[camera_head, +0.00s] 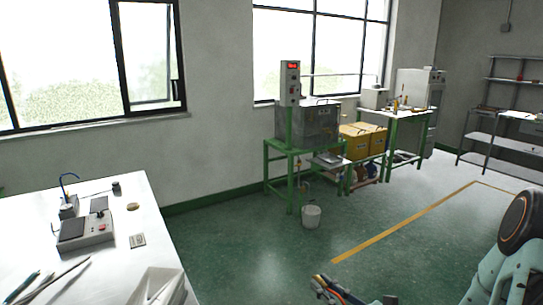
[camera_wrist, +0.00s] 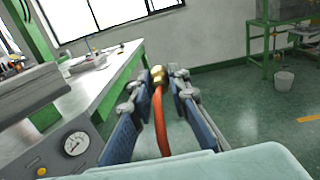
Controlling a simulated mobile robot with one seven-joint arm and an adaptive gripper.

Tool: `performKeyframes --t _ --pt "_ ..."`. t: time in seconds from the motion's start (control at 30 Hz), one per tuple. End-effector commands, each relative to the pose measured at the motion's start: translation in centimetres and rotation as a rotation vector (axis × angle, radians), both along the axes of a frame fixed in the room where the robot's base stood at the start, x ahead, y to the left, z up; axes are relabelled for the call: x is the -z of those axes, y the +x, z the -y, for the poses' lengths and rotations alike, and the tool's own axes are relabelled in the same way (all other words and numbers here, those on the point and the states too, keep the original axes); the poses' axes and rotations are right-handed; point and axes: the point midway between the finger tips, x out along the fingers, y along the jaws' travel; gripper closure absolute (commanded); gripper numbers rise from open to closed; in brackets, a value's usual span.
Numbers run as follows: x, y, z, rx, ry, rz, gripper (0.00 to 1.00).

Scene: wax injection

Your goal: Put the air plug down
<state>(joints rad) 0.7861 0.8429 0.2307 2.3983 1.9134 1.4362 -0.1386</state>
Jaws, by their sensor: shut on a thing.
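The air plug is a brass fitting (camera_wrist: 158,76) on the end of an orange hose (camera_wrist: 160,122), seen in the middle of the wrist view. My gripper (camera_wrist: 156,88) is shut on it, with a blue-padded finger on each side. The hose runs back between the fingers toward the wrist. The plug is held up in the air, clear of the tables. In the head view my gripper (camera_head: 327,287) shows at the bottom edge with a bit of orange at it; most of the plug and hose cannot be made out there.
A grey machine with a pressure gauge (camera_wrist: 76,143) is close at left in the wrist view. A green-framed tank stand (camera_head: 290,152) and white bucket (camera_head: 311,216) stand farther off. Floor between is clear.

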Motion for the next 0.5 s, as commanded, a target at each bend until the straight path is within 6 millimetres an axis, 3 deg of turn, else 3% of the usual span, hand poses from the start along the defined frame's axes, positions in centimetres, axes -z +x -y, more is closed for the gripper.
performKeyframes --t 0.03,0.2,0.5 --pt "-1.9 -0.1 -0.1 0.012 0.004 -0.003 1.0" --pt "-4.3 -0.3 0.1 0.056 0.005 -0.002 1.0" --pt "-6.6 -0.6 0.2 0.107 0.003 -0.001 1.0"
